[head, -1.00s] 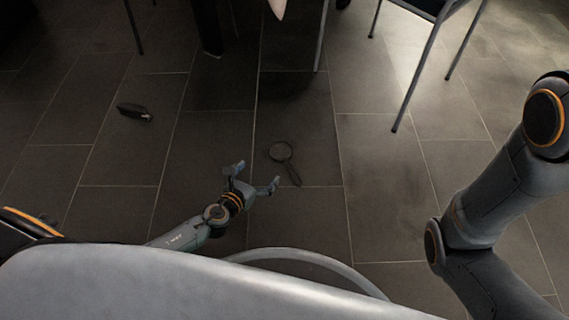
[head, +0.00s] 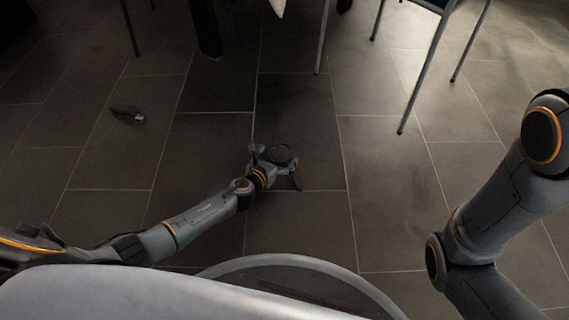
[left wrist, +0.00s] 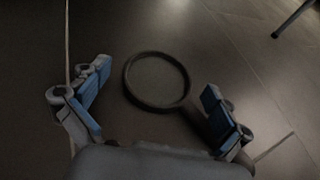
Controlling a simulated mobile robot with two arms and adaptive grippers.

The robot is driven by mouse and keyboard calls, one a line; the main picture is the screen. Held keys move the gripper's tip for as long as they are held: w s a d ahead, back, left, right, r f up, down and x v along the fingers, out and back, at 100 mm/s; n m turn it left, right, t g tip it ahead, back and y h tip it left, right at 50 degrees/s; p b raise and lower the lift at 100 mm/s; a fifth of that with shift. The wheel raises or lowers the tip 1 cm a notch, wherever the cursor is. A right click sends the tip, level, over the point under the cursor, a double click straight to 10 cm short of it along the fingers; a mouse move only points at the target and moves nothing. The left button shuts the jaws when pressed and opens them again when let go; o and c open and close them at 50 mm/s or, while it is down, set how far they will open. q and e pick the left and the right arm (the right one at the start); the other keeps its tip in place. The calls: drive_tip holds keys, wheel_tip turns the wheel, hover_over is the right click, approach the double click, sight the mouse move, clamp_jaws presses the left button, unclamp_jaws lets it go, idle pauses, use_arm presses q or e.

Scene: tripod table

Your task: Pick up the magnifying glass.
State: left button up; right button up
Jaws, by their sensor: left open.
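The magnifying glass (head: 281,154) lies on the dark tiled floor, with a dark round rim and its handle pointing toward the lower right. In the left wrist view its ring (left wrist: 157,82) shows between and beyond the fingers, and the handle runs toward the right finger, which hides part of it. My left gripper (head: 275,158) is open, its fingers at the magnifying glass and partly covering it in the head view. In the left wrist view the left gripper (left wrist: 155,98) has its two blue-padded fingers wide apart with nothing held. My right gripper is out of view.
A small dark object (head: 128,115) lies on the floor at the left. Chair legs (head: 436,70) stand at the upper right, and a dark table leg (head: 207,28) stands at the top. The floor around the magnifying glass is clear.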

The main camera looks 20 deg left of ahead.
use_arm(q)
drive_tip(key=c, duration=1.5)
drive_tip(key=shift+c, duration=0.3)
drive_tip(key=shift+r, duration=0.15)
